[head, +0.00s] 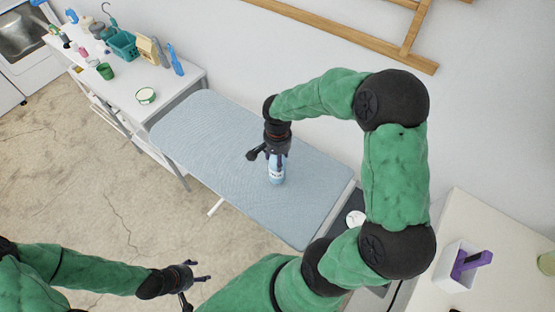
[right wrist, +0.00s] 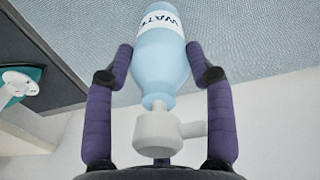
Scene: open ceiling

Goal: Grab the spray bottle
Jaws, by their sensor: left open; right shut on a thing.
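The spray bottle (head: 277,174) is light blue with a white label, over the blue ironing board (head: 215,135) in the head view. My right gripper (head: 270,153) comes down over its top and is shut on it. In the right wrist view the bottle (right wrist: 163,68) sits between the purple fingers of this gripper (right wrist: 160,72), with its white spray head towards the palm and lettering like "WATER" on the label. I cannot tell whether its base touches the board. My left gripper (head: 192,290) is open and empty at the lower left, over the floor.
A white table (head: 190,78) at the upper left holds a teal basket (head: 122,44), a green cup (head: 105,71) and several bottles. A white counter (head: 500,220) at right bears a white box with a purple item. A wooden frame (head: 350,35) is by the wall.

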